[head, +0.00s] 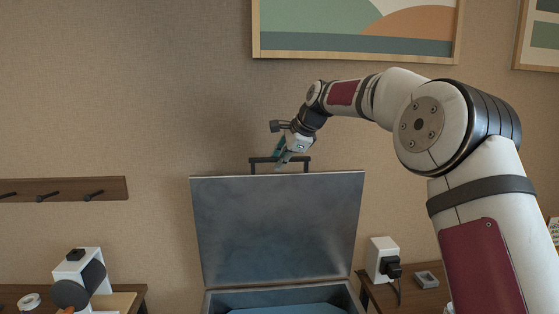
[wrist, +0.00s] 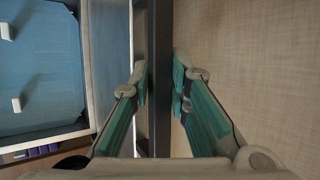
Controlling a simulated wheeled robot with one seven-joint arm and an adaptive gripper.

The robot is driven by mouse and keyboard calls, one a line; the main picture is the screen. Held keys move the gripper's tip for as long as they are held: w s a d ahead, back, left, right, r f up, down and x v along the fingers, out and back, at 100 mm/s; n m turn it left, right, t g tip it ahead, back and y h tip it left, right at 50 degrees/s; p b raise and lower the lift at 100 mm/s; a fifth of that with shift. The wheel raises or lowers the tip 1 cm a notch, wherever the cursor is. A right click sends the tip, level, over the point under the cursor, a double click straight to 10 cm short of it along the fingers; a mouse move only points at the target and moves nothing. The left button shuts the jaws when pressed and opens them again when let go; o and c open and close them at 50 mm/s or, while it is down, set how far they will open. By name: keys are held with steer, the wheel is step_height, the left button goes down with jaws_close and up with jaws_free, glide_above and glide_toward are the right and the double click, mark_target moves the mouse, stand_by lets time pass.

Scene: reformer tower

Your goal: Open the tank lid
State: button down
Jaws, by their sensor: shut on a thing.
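The tank lid (head: 280,225) is a grey metal panel. It stands raised, nearly upright, at the back of the tank (head: 285,300) in the head view. A dark bar handle (head: 262,160) sits along its top edge. My gripper (head: 281,162) is at that handle, shut on it. In the wrist view, my gripper (wrist: 160,85) has its teal fingers on either side of the dark handle bar (wrist: 160,120). The tank's blue interior (wrist: 40,75) shows open at the left of the wrist view.
A wall with framed pictures (head: 355,28) stands close behind the lid. A hook rail (head: 60,188) is at the left. A white device (head: 80,278) stands on the left table; a white box with a black plug (head: 383,258) is at the right.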

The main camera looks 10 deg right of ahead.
steer(key=shift+w+r, duration=0.1)
steer(key=shift+w, duration=0.3)
steer(key=c, duration=1.6)
jaws_free()
steer(key=shift+o, duration=0.2)
steer(key=v, duration=1.2)
steer(key=shift+s, duration=0.1)
